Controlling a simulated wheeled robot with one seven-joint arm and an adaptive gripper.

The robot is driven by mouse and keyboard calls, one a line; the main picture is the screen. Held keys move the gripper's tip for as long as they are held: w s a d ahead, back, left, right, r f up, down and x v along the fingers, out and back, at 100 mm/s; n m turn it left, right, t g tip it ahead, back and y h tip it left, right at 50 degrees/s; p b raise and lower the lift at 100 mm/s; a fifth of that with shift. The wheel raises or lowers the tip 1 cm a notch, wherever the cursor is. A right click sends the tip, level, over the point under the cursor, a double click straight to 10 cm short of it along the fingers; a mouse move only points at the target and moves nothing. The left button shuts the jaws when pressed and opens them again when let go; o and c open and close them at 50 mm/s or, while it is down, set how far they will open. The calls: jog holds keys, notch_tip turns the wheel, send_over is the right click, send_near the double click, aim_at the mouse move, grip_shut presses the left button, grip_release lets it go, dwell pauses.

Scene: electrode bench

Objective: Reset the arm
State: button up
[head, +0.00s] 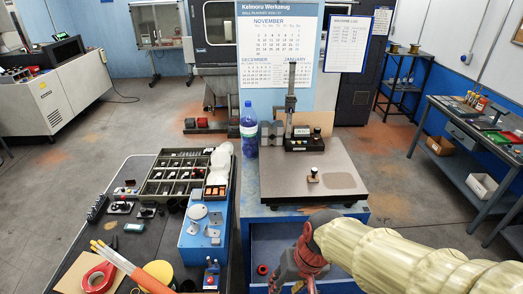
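My arm (400,258) comes in from the lower right of the head view, in pale yellow covers. It bends at a red and grey wrist. My gripper (296,284) hangs down at the bottom edge, in front of the blue stand below the grey plate (322,172). Its fingertips are cut off or hidden, so I cannot tell whether it is open or shut. I see nothing held in it.
On the plate stand a height gauge (291,100), a black box (303,140) and a small knobbed piece (313,176). A blue bottle (249,130) stands at its back left. A parts tray (172,187) and tools crowd the dark bench at left. The plate's front is mostly clear.

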jog(key=s+d+r+t+h+b, duration=0.1)
jog(key=s+d+t+b, duration=0.1)
jog(key=d+b, duration=0.2)
jog(key=s+d+r+t+h+b, duration=0.1)
jog(key=s+d+t+b, duration=0.1)
jog(key=d+b, duration=0.3)
jog(key=s+d, duration=0.1)
jog(key=d, duration=0.3)
jog(key=shift+s+r+m+t, duration=0.25)
jog(key=shift+r+m+t, duration=0.05)
jog(key=shift+r+m, duration=0.1)
jog(key=shift+c, duration=0.5)
